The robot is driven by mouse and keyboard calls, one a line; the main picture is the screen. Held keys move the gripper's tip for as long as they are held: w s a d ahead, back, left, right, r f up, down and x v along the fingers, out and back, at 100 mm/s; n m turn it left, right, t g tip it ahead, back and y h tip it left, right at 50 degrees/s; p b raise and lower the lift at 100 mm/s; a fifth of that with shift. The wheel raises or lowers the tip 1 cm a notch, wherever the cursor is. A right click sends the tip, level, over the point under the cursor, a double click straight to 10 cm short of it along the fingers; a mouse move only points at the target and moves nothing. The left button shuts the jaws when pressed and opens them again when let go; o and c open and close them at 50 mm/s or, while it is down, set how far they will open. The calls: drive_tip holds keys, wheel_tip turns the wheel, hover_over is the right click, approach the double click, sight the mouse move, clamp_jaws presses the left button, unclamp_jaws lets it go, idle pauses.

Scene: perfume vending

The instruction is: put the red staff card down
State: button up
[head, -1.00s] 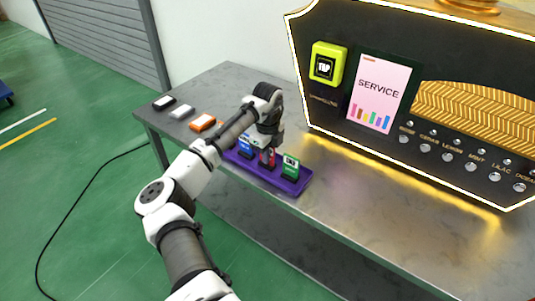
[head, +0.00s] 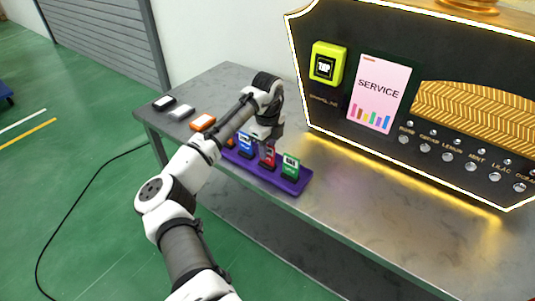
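The red staff card (head: 268,157) stands upright in the purple tray (head: 302,187), between a blue card (head: 246,144) and a green card (head: 290,167). My gripper (head: 266,141) is just above the red card, at its top edge. The fingers are small and partly hidden by the wrist, so I cannot tell whether they still touch the card or stand open.
An orange block (head: 202,122), a grey block (head: 181,112) and a black-and-white block (head: 164,103) lie on the grey table (head: 226,82) at left. The vending machine (head: 345,107) with a yellow reader (head: 327,64) and a "SERVICE" screen (head: 380,93) stands behind. The table's right part is clear.

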wheel_tip(320, 180, up, 9)
drive_tip(key=shift+r, duration=0.2)
drive_tip(key=shift+d, duration=0.1)
